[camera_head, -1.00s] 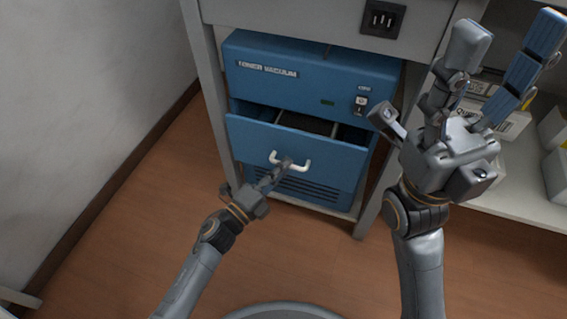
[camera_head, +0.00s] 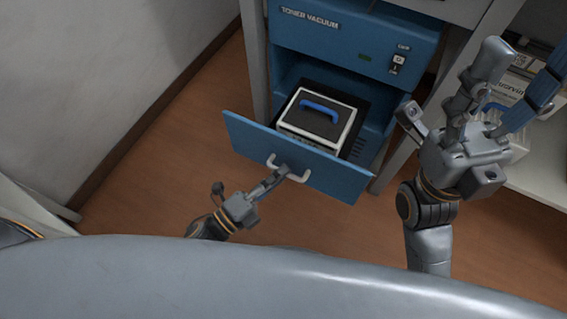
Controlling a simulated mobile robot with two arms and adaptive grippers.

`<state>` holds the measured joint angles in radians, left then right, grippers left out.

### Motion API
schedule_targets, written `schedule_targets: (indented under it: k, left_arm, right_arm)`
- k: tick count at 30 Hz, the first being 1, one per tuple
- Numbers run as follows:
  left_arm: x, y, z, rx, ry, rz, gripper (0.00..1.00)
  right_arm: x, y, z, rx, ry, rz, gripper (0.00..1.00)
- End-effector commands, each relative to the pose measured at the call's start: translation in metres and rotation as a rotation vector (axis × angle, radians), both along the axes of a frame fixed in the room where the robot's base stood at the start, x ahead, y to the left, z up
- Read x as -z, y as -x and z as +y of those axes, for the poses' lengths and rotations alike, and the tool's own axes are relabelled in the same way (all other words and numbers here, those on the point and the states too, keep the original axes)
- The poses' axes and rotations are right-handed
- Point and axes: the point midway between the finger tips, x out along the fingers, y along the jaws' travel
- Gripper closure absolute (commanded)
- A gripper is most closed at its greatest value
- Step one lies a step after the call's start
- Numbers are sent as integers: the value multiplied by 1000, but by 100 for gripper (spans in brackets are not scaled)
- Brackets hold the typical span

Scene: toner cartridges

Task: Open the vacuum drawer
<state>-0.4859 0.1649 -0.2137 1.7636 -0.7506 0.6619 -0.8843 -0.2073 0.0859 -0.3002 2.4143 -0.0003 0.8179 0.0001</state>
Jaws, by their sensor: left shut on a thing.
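The blue toner vacuum (camera_head: 345,45) stands under the bench, with its label at the upper left and a switch on the right. Its drawer (camera_head: 240,131) is pulled well out, so its inside shows. A dark filter box with a pale rim and a blue handle (camera_head: 319,108) sits in the drawer. My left gripper (camera_head: 276,178) is shut on the drawer's white handle (camera_head: 300,177). My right gripper (camera_head: 505,95) is raised to the right of the vacuum, with its fingers spread apart and nothing visible between them.
A bench leg (camera_head: 400,165) stands right of the vacuum, close to the drawer front. A pale shelf (camera_head: 548,185) with boxes is behind my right gripper. A wall (camera_head: 130,90) runs along the left. Wooden floor (camera_head: 165,150) lies open left of the drawer.

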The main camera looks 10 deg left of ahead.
Motion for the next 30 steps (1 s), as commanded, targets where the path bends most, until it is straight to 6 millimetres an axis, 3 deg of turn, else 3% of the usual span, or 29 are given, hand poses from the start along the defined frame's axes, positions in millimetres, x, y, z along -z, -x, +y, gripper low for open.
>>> schedule_targets:
  k: [11, 12, 15, 25, 30]
  left_arm:
    - [1, 1, 1, -1, -2, 1, 100]
    - [1, 1, 1, -1, -2, 1, 84]
    - [1, 1, 1, -1, 0, 1, 66]
    - [1, 3, 2, 0, -1, 1, 66]
    - [5, 19, 16, -1, -1, 4, 66]
  right_arm:
    - [0, 0, 0, -1, 0, -1, 41]
    - [0, 0, 0, -1, 0, -1, 41]
    - [0, 0, 0, -1, 0, -1, 41]
    - [1, -1, 0, 1, 3, 4, 41]
    - [1, -1, 0, 0, 2, 3, 41]
